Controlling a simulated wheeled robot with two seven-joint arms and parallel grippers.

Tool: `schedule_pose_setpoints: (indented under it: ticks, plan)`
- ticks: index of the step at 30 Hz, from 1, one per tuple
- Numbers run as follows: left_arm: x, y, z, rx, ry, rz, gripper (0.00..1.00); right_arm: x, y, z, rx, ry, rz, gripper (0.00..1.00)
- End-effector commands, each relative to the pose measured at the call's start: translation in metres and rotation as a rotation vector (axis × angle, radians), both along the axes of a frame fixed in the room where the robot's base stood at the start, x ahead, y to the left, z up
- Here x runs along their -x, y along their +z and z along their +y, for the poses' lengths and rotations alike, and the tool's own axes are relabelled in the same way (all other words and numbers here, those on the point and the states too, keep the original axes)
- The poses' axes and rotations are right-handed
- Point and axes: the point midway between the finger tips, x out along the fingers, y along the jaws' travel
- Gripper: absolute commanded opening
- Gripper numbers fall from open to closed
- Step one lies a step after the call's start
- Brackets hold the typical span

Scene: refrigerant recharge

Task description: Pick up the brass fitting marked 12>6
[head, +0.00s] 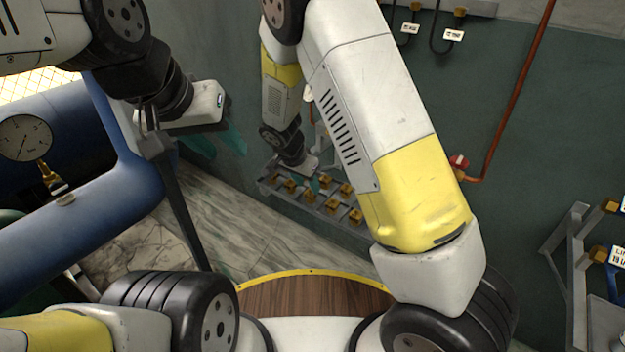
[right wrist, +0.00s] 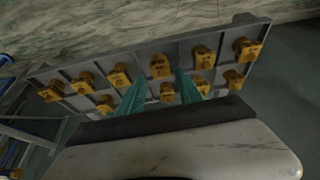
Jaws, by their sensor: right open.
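Several brass fittings stand in rows on a grey rack (right wrist: 118,62) in the right wrist view; their markings are too small to read, so I cannot tell which is 12>6. My right gripper (right wrist: 161,84) is open over the rack, its teal fingers apart. One brass fitting (right wrist: 160,66) shows between the fingers and another (right wrist: 167,92) lies nearer the wrist; I cannot tell whether either is touched. In the head view the fittings (head: 331,206) sit below my right gripper (head: 316,180). My left gripper (head: 217,144) is empty, its teal fingers apart, left of the rack.
A blue tank or pipe (head: 75,235) with a pressure gauge (head: 24,138) is at the left. A red pipe (head: 515,85) runs down the green wall. A grey frame with brass fittings (head: 600,254) stands at the right. Tagged hoses (head: 453,35) hang at the top.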

Motion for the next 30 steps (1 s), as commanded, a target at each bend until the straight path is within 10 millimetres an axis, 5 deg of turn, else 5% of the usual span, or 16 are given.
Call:
schedule_pose_setpoints:
  ticks: [12,20,27,30]
  plan:
    - [0.000,0.000,0.000,0.000,0.000,0.000,0.39,-0.019,-0.049,-0.012,0.000,-0.001,0.001,0.42]
    - [0.000,0.000,0.000,0.000,0.000,0.000,0.39,-0.020,-0.052,-0.012,-0.002,0.000,-0.001,0.42]
    - [0.000,0.000,0.000,0.000,0.000,0.000,0.39,-0.020,-0.051,-0.012,-0.002,-0.001,0.000,0.00]
    - [0.000,0.000,0.000,0.000,0.000,0.000,0.39,-0.020,-0.051,-0.012,-0.001,-0.001,-0.001,0.00]
